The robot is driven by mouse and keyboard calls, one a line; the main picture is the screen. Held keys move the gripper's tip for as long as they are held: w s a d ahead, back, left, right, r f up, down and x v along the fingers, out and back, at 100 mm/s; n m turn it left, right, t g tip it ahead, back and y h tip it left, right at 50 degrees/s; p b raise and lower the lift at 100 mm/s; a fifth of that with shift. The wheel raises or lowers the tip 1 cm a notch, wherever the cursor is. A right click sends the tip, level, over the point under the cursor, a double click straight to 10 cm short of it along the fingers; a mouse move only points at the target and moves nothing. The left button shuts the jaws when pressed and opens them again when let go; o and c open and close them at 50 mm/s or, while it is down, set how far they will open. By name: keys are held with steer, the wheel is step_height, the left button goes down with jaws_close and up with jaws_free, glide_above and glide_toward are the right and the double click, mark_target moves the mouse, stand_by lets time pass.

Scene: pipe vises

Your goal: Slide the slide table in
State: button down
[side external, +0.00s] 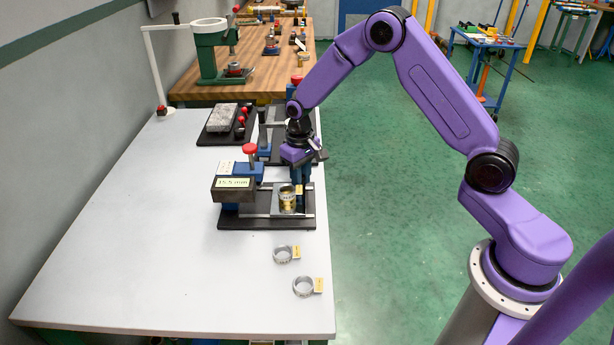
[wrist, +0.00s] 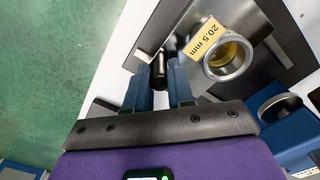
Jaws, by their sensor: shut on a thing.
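The slide table (side external: 277,203) is a grey plate on rails over a black base (side external: 265,223), at the right part of the fixture. A metal ring with a brass-coloured inside (side external: 287,200) sits on it; the wrist view shows this ring (wrist: 229,57) beside a yellow tag (wrist: 204,40) reading 20.5 mm. A black handle post (wrist: 158,70) stands at the slide table's edge. My gripper (side external: 301,186) reaches down there from above. In the wrist view its blue fingers (wrist: 161,82) are shut on the handle post. The post's lower part is partly hidden.
A dark display box (side external: 233,184) reading 15.5 mm and a red-topped blue clamp (side external: 250,160) stand left of the slide table. Two tagged rings (side external: 283,254) (side external: 303,287) lie in front. The white table's left side is clear.

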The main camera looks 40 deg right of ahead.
steer(key=shift+w+a, duration=1.2)
steer(key=c, duration=1.3)
jaws_free()
steer(key=shift+o, duration=0.2)
step_height(320, 180, up, 18)
steer(key=shift+f, duration=0.25)
steer(key=shift+o, duration=0.4)
